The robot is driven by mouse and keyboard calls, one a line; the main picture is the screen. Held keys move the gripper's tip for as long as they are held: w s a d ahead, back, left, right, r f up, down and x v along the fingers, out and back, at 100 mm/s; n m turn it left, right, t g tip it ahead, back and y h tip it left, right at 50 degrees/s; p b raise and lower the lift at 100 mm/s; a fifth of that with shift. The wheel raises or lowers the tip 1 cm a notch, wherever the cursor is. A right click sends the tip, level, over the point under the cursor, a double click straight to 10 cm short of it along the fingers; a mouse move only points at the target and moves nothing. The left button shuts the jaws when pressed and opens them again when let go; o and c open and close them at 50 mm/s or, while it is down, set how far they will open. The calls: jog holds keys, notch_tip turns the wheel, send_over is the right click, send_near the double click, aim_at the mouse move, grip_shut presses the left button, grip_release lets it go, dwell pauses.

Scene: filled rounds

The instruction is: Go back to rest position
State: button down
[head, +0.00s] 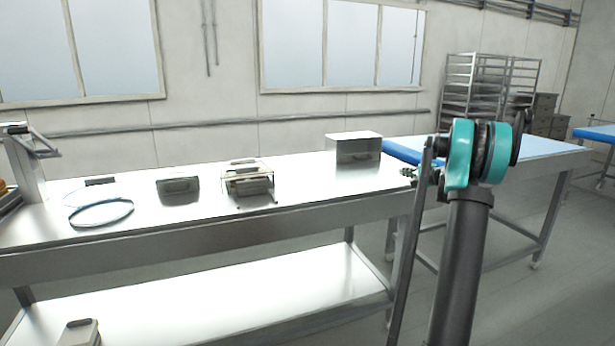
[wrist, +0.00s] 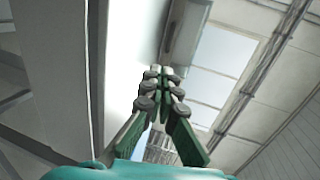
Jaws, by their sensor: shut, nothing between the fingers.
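My gripper (wrist: 160,76) shows in the wrist view with its green fingers together at the tips and nothing between them. In the head view my arm rises at the right, in front of the steel table (head: 330,207) and the blue-topped table beyond it. The gripper itself is mostly hidden behind the arm there, so its fingers cannot be made out clearly. It appears raised and apart from the things on the table.
On the steel table stand a metal box (head: 355,148), a wire-framed holder (head: 249,180), a small grey container (head: 178,189) and a thin ring (head: 101,213). A blue-topped table (head: 530,155) and racks (head: 490,85) are at the right. Floor at the lower right is clear.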

jog(key=s+a+f+n+g, duration=0.3)
jog(key=s+a+f+n, duration=0.1)
jog(key=s+a, duration=0.7)
jog(key=s+a+f+n+g, duration=0.3)
jog(key=s+a, duration=0.6)
jog(key=s, duration=0.4)
jog(key=s+f+n+g+h, duration=0.1)
jog(key=s+f, duration=0.3)
jog(key=s, duration=0.7)
jog(key=s+a+f+n+g+h, duration=0.1)
jog(key=s+f, duration=0.4)
jog(key=s, duration=0.5)
jog(key=s+f+n+g+h, duration=0.2)
jog(key=s+f+n+h, duration=0.1)
jog(key=s, duration=0.8)
notch_tip(320, 180, down, 2)
jog(key=shift+s+a+f+n+h, duration=0.15)
jog(key=shift+s+a+n+h, duration=0.2)
jog(key=shift+n, duration=0.45)
